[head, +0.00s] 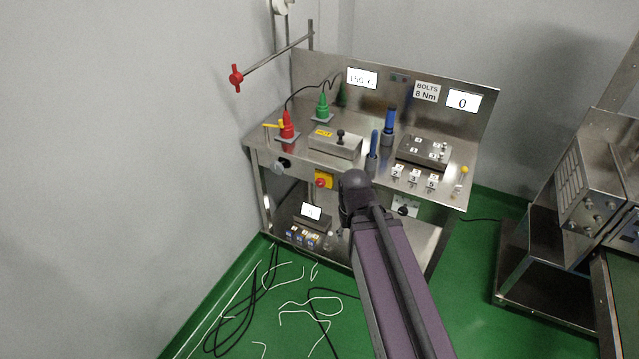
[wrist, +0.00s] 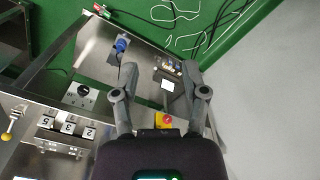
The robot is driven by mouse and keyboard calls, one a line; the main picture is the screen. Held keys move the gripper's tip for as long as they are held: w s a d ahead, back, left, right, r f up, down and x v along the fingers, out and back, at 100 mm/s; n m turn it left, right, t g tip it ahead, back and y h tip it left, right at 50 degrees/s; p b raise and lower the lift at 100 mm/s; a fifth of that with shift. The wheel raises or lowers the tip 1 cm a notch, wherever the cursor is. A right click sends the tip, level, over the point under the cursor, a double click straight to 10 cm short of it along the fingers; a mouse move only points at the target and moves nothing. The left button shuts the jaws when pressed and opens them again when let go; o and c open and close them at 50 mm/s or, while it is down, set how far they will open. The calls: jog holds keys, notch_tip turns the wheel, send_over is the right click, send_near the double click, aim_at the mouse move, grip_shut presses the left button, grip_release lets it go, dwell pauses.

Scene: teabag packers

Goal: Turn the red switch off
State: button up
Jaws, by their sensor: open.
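The red switch (head: 321,183) is a red knob on a yellow plate on the front edge of the steel bench, left of my arm in the head view. In the wrist view the red switch (wrist: 167,119) shows low, between the bases of my fingers and nearer the right one. Its on or off position is too small to read. My gripper (wrist: 159,71) is open, with its two dark fingers spread and nothing between the tips. The fingers seem apart from the switch. In the head view my arm hides the fingers.
The bench top (head: 265,139) carries a red plug (head: 287,125), a green plug (head: 323,107) and a metal box (head: 335,145). A black knob on a pale plate (head: 405,209) sits right of my arm. Cables (head: 235,320) lie on the green floor. A machine (head: 560,260) stands at right.

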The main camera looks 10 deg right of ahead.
jog(key=o, duration=0.4)
jog(key=shift+o, duration=0.4)
jog(key=shift+w+f+b, duration=0.35)
jog(key=shift+f+b, duration=0.1)
jog(key=m+t+h+b, duration=0.4)
jog(key=t+h+b, duration=0.85)
jog(key=b, duration=2.75)
send_near(319, 184)
jog(key=s+t+y, duration=0.2)
jog(key=s, duration=0.2)
jog(key=shift+w+a+f, duration=0.1)
jog(key=shift+w+a, duration=0.05)
jog(key=shift+a, duration=0.15)
jog(key=shift+w+d, duration=0.1)
jog(key=shift+w, duration=0.05)
jog(key=x, duration=1.3)
jog(key=shift+w+d, duration=0.1)
jog(key=shift+w, duration=0.1)
